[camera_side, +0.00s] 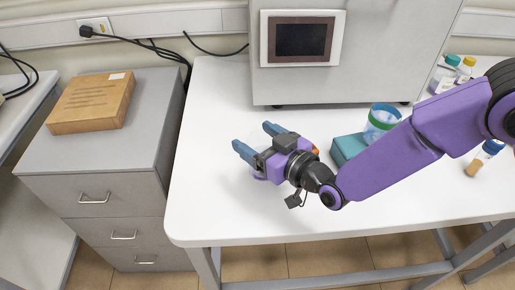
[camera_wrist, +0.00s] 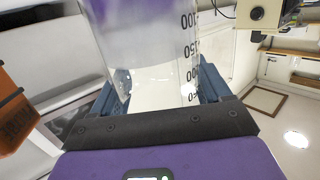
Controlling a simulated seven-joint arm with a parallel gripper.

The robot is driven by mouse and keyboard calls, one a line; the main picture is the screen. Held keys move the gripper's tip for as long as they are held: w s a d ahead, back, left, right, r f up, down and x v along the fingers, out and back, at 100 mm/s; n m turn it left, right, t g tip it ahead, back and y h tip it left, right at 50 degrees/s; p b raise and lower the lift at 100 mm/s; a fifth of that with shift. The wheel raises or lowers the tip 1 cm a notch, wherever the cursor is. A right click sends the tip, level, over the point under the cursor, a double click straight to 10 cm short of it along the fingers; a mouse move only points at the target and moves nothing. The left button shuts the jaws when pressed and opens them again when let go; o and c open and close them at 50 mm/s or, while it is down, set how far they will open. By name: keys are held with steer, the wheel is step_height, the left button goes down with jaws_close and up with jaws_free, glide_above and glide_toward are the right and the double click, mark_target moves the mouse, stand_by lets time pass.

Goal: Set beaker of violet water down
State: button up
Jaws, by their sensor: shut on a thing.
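The clear beaker (camera_wrist: 145,60) with printed volume marks fills the upper middle of the wrist view. Violet water (camera_wrist: 135,20) shows in its part toward the top of the picture. My gripper (camera_wrist: 160,88) is shut on the beaker, with a blue finger on each side of the glass. In the side view my gripper (camera_side: 257,140) is over the left part of the white table (camera_side: 215,205). There the beaker is mostly hidden by the gripper, and I cannot tell whether its base touches the table.
A grey machine (camera_side: 390,50) stands at the back. Capped bottles (camera_side: 443,76) are at the far right. The table's left part is clear.

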mark_target(254, 147)
steer(key=shift+a+f, duration=0.1)
steer(key=shift+f, duration=1.55)
steer(key=shift+f, duration=0.1)
steer(key=o, duration=1)
steer(key=shift+f, duration=0.1)
steer(key=shift+c, duration=0.2)
steer(key=shift+r, duration=0.2)
steer(key=v, duration=1.2)
